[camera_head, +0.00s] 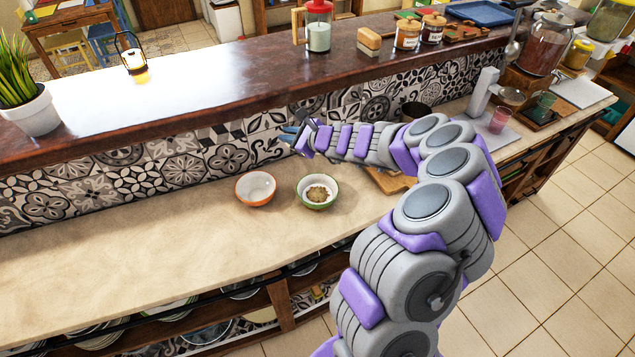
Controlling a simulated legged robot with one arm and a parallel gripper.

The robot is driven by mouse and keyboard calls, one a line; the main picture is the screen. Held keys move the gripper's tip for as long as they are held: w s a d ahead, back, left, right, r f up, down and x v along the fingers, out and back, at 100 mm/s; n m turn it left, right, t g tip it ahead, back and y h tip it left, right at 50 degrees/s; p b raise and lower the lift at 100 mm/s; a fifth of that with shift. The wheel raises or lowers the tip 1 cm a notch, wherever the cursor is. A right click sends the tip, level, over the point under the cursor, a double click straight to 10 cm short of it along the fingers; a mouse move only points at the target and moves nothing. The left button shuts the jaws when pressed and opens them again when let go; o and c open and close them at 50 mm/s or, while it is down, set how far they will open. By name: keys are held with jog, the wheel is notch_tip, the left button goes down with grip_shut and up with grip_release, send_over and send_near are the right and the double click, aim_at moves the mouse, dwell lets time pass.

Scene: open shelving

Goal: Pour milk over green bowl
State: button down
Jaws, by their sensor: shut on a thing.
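The green bowl (303,198) stands on the lower beige counter and holds a small heap of brownish food. My gripper (296,135) is above and behind the bowl, close to the patterned tile wall. It is shut on a small bluish thing (287,133), mostly hidden by the gripper. I cannot tell whether this is the milk, and no other milk container is clearly visible.
An orange bowl (256,188) stands just left of the green bowl. A wooden board (390,183) is to the right, partly under my arm. The raised bar (215,95) runs behind. The lower counter's left side is clear.

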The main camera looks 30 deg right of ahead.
jog(key=p, duration=0.2)
jog(key=shift+w+d+r+g+h+p, duration=0.1)
jog(key=shift+w+r+g+h+p, duration=0.1)
jog(key=shift+g+h+p, duration=0.15)
jog(key=f+g+h+p, duration=0.1)
jog(key=p, duration=0.2)
jog(key=w+d+m+g+p, duration=0.1)
jog(key=p, duration=0.2)
jog(key=shift+d+f+h, duration=0.2)
jog(key=shift+f+h, duration=0.15)
jog(key=p, duration=0.2)
jog(key=g+h+p, duration=0.1)
jog(key=p, duration=0.1)
jog(key=shift+w+d+f+m+p, duration=0.1)
jog(key=shift+w+d+m+p, duration=0.05)
jog(key=shift+d+m+p, duration=0.15)
jog(key=shift+p, duration=0.45)
jog(key=shift+w+g+p, duration=0.25)
jog(key=shift+p, duration=1)
jog(key=p, duration=0.2)
jog(key=g+h+p, duration=0.1)
jog(key=p, duration=0.1)
jog(key=shift+w+d+f, duration=0.15)
jog(key=shift+w+f, duration=0.05)
jog(key=shift+w, duration=0.1)
jog(key=shift+w+p, duration=0.1)
jog(key=shift+p, duration=0.45)
